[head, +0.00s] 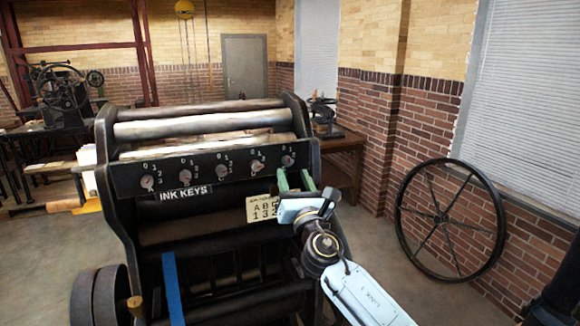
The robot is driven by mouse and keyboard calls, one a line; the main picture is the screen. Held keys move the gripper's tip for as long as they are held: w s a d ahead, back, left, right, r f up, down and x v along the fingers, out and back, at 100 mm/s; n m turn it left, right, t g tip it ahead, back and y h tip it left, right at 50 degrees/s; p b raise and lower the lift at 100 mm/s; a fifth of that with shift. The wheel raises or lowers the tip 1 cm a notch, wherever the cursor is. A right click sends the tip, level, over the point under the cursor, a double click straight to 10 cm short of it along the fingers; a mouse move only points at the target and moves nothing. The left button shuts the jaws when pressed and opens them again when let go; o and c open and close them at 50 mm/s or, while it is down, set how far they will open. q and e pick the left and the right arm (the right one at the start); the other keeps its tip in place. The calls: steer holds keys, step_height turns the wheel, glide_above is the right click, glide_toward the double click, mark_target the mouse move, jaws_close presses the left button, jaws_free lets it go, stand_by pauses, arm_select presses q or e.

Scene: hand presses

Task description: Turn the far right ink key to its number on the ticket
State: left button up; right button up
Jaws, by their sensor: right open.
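The far right ink key (288,161) is a small round knob at the right end of the dark ink-key panel (205,174). Small white numbers stand around it; its exact setting is too small to read. My right gripper (295,178) has green fingers, open and empty, just below and in front of this key, with no clear contact. The cream ticket (258,211) hangs below the panel. It shows letters A, B and digits beneath starting 1, 3; its right part is hidden behind my gripper. My left gripper is not in view.
Other ink keys (223,171) sit in a row to the left, the nearest one (257,166) close by. The press rollers (200,124) lie behind the panel. A large spoked wheel (450,220) leans at the right wall. Open floor lies between press and wheel.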

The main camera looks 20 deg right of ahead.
mark_target(288, 164)
steer(key=shift+x, duration=2)
jaws_close()
